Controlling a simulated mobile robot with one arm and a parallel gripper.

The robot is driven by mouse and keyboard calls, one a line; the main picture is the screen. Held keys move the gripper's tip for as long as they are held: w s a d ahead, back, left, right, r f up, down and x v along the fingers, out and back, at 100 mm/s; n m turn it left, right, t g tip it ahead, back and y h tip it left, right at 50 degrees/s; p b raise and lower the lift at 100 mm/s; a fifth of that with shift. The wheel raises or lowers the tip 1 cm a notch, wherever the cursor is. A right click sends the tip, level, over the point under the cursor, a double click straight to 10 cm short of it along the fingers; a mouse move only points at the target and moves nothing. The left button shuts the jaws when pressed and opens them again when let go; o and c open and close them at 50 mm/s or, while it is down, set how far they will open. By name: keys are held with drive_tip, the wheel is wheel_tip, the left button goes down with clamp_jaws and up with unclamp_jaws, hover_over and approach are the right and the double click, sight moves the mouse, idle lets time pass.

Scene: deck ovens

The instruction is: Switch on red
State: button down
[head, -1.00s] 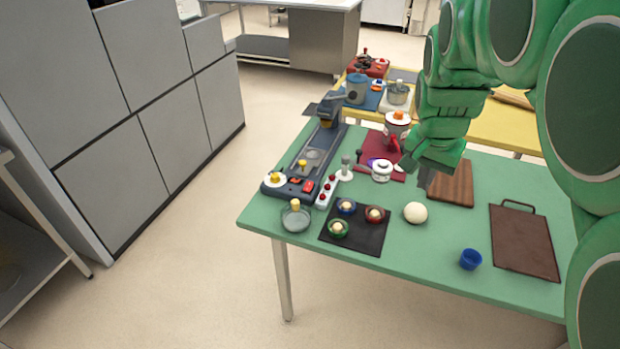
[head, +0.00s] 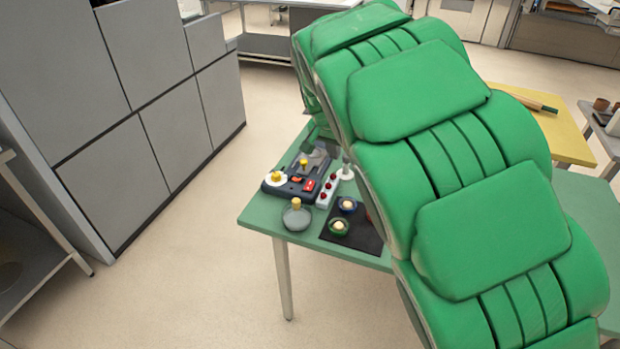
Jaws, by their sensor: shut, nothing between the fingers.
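A dark appliance (head: 288,188) stands at the left end of the green table. Its front panel has a red rocker switch (head: 309,186), a smaller orange-red switch (head: 296,180) and a yellow knob on a white dial (head: 276,178). A second yellow knob (head: 303,164) stands further back. A white strip (head: 327,190) with several red buttons lies just right of the panel. My gripper (head: 318,160) shows partly as a grey shape over the appliance, behind the red switch and apart from it. It looks shut and empty; its fingertips are hard to make out. Switch positions are too small to read.
My green arm covers most of the table. A glass pot with a yellow knob (head: 296,216) stands at the near left corner. Floor left of the table is clear.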

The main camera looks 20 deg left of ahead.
sight(311, 182)
drive_tip(key=a+f, duration=0.3)
drive_tip(key=a, duration=0.5)
drive_tip(key=shift+a+n, duration=0.2)
drive_tip(key=shift+n, duration=0.2)
drive_tip(key=shift+f, duration=0.15)
drive_tip(key=x, duration=1.4)
drive_tip(key=shift+w+a, duration=0.2)
drive_tip(key=shift+a, duration=0.05)
